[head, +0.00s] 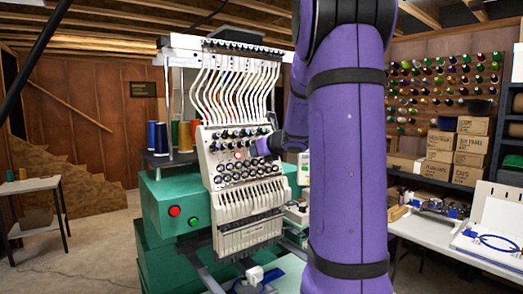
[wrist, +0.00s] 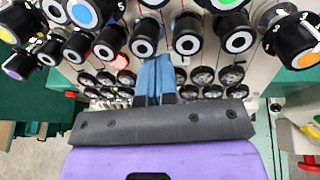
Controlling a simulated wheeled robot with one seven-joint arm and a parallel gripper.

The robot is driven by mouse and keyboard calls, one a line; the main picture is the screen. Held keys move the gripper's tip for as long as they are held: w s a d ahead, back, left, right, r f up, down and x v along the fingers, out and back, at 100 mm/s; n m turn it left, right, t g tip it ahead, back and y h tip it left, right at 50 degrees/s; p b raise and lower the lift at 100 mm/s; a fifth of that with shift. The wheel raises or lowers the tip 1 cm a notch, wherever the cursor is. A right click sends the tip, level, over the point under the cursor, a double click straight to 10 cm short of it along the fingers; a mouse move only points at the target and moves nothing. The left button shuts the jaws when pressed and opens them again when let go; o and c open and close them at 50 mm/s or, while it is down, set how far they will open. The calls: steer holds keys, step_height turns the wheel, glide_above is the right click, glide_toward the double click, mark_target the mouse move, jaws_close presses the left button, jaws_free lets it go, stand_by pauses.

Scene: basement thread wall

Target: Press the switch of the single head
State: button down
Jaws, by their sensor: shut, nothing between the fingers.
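The embroidery machine (head: 240,185) stands in the middle of the head view, with a white head panel on a green body (head: 165,200). A small red round light or button (head: 238,155) shows among the black knobs on the panel. It glows in the wrist view (wrist: 122,61), just left of my fingertips. A red button (head: 174,211) and a green button (head: 193,221) sit on the green body's front. My gripper (wrist: 155,62) is shut and empty, with blue fingers pointing at the panel between the knobs. Whether it touches is unclear. My purple arm hides the machine's right side.
Rows of black knobs (wrist: 187,36) crowd around my fingers in the wrist view. Thread cones (head: 157,138) stand left of the head. A white table (head: 455,240) and stacked boxes (head: 472,150) are at right. The floor at left is clear beyond a small table (head: 30,185).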

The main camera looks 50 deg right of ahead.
steer(key=shift+w, duration=0.15)
steer(key=shift+w+f, duration=0.1)
steer(key=shift+w, duration=0.05)
stand_by(0.4)
steer(key=shift+d, duration=0.15)
steer(key=shift+s+d, duration=0.35)
steer(key=shift+d, duration=0.25)
